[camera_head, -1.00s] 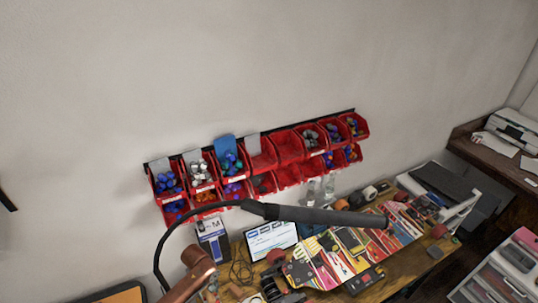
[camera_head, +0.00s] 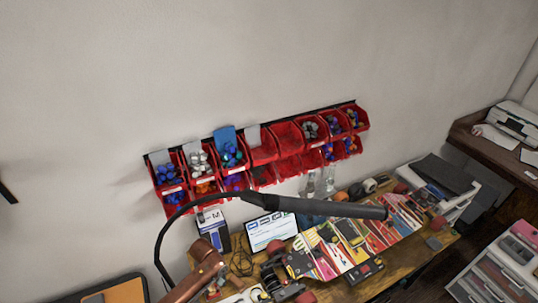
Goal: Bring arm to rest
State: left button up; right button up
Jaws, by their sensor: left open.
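My left gripper (camera_head: 276,284), dark and partly cut off by the bottom edge, is low in the head view, beside the near end of the skateboard. Its fingers are apart, with nothing clearly seen between them. The skateboard (camera_head: 345,243) lies on the workbench with its colourful graphic face up and a dark truck (camera_head: 298,263) at the near end. Whether my gripper touches the truck or a wheel, I cannot tell. My right gripper is not in view.
A black lamp head (camera_head: 335,207) on a curved cable hangs over the workbench (camera_head: 400,265). A copper-brown jointed arm (camera_head: 205,252) rises at lower left. Red bins (camera_head: 265,150) line the wall. A tablet (camera_head: 270,232) and box (camera_head: 212,226) stand behind. A drawer unit (camera_head: 495,275) is at right.

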pick_arm(q)
jog(key=s+d+r+b, duration=0.1)
jog(key=s+d+r, duration=0.15)
jog(key=d, duration=0.25)
jog(key=s+d+r, duration=0.1)
jog(key=d+r, duration=0.3)
jog(key=d, duration=0.2)
jog(key=s+a+f+m+b, duration=0.4)
jog(key=s+a+f+b, duration=0.2)
jog(key=b, duration=0.6)
jog(key=shift+s+a+f+m, duration=0.35)
jog(key=shift+s+a, duration=0.65)
jog(key=shift+a, duration=0.65)
jog(key=shift+r, duration=0.1)
